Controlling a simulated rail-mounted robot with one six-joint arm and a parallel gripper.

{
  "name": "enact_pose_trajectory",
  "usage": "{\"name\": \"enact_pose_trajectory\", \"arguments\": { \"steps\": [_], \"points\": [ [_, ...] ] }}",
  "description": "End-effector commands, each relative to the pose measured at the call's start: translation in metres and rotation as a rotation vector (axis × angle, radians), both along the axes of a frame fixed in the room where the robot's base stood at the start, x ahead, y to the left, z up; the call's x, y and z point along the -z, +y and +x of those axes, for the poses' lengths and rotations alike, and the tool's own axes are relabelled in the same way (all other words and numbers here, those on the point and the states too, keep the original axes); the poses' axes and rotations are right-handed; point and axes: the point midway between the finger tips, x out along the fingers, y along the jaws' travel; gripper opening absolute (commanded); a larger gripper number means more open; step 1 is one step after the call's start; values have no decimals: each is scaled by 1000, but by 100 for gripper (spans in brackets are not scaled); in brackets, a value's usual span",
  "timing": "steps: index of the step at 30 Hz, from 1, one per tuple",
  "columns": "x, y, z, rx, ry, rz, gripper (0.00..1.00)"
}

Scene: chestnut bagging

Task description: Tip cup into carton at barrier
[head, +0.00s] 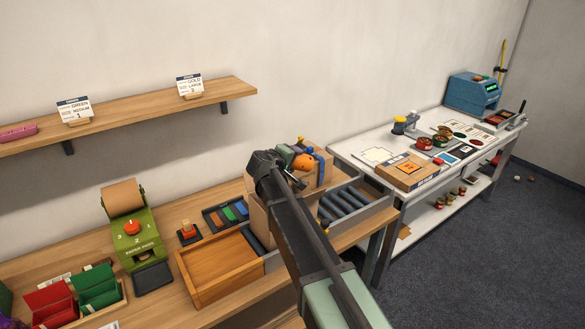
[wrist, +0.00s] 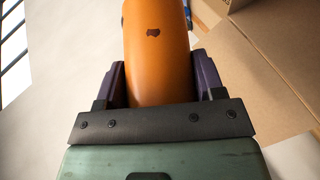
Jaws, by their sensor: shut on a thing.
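My gripper (wrist: 158,75) is shut on an orange, rounded thing (wrist: 155,35) with a small dark mark, likely the cup; its far end is cut off by the wrist view. In the head view the orange thing (head: 303,161) shows at the end of my gripper (head: 288,163), beside a cardboard carton (head: 258,218). In the wrist view brown cardboard (wrist: 285,75) fills the right side, close to the orange thing. The carton's inside and the cup's mouth are hidden. A blue piece (head: 320,170) stands by the carton; I cannot tell whether it is the barrier.
A grey rack of dark rollers (head: 350,204) lies right of the carton. An empty wooden tray (head: 215,266) and a green dispenser (head: 133,240) stand to the left. A white table (head: 350,143) with a flat box (head: 408,170) is at the right. A shelf (head: 140,112) hangs above.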

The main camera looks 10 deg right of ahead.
Motion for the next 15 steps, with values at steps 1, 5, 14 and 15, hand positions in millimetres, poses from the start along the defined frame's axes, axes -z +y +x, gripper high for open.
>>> {"name": "enact_pose_trajectory", "arguments": {
  "steps": [1, 5, 14, 15],
  "points": [
    [10, 1, 0, -1, -5, -33, 17],
    [14, 3, 0, -1, -19, -126, 17],
    [24, 7, -1, 0, -48, -333, 17],
    [25, 7, -1, 0, -51, -359, 17]
  ]
}}
